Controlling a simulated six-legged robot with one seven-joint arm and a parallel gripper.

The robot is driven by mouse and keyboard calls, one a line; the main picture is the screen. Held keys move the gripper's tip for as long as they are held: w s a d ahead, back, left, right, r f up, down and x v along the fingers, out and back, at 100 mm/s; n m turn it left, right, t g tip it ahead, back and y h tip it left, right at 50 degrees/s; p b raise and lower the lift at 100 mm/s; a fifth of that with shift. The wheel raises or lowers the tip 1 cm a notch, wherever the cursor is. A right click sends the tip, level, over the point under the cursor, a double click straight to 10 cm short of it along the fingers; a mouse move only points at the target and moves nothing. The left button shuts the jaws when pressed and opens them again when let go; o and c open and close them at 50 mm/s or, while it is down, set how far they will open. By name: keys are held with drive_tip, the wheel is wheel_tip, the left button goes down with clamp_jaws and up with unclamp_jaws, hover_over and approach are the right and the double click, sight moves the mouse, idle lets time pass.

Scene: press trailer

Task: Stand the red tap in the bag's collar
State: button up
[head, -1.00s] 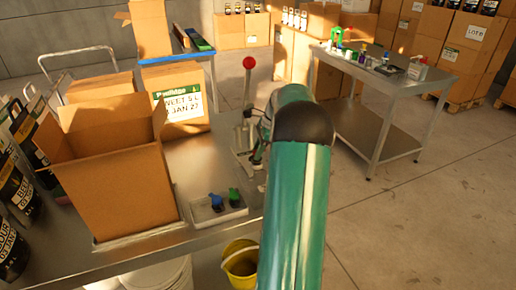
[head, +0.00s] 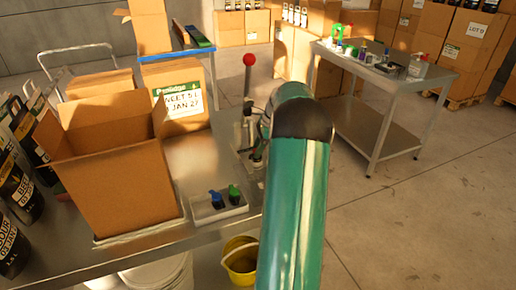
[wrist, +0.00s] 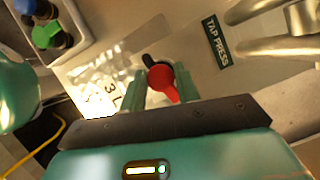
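The red tap (wrist: 161,78) is between the two teal fingers of my gripper (wrist: 160,90) in the wrist view. The fingers look closed on it, with its dark part pointing away to the upper left. Below and to the left lies a shiny clear bag with a printed white label (wrist: 98,98). The bag's collar cannot be made out; the tap and fingers may cover it. The tap press has a lever with a red ball (head: 249,60) in the head view, and its sign (wrist: 218,42) shows in the wrist view. My arm hides my gripper in the head view.
A white tray (head: 230,212) with a blue tap (head: 216,200) and a green tap (head: 234,194) sits at the bench edge. An open carton (head: 118,180) stands to its left. A yellow bucket (head: 240,262) is below. A second steel table (head: 395,83) stands to the right.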

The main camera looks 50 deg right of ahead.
drive_tip(key=o, duration=0.4)
drive_tip(key=v, duration=1.4)
drive_tip(key=shift+f, duration=0.1)
